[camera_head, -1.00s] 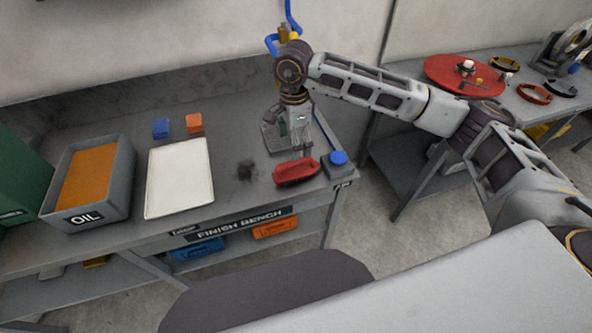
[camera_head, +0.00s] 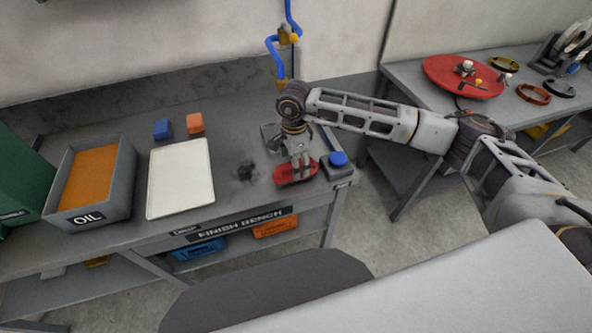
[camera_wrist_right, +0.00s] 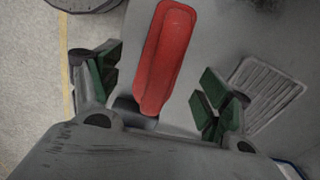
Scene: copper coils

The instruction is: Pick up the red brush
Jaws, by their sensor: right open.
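The red brush (camera_head: 284,174) lies on the finish bench near its front right edge. In the right wrist view the brush (camera_wrist_right: 165,60) is a long red oval, lying between the two open green-padded fingers and apart from both. My right gripper (camera_head: 299,168) points down over the brush in the head view and covers part of it. In the wrist view my right gripper (camera_wrist_right: 158,95) is open and holds nothing. My left gripper is in neither view.
A white pad (camera_head: 180,180), an oil tray (camera_head: 121,187), a blue block (camera_head: 162,129) and an orange block (camera_head: 194,123) are to the left. A dark smudge (camera_head: 246,171) marks the bench.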

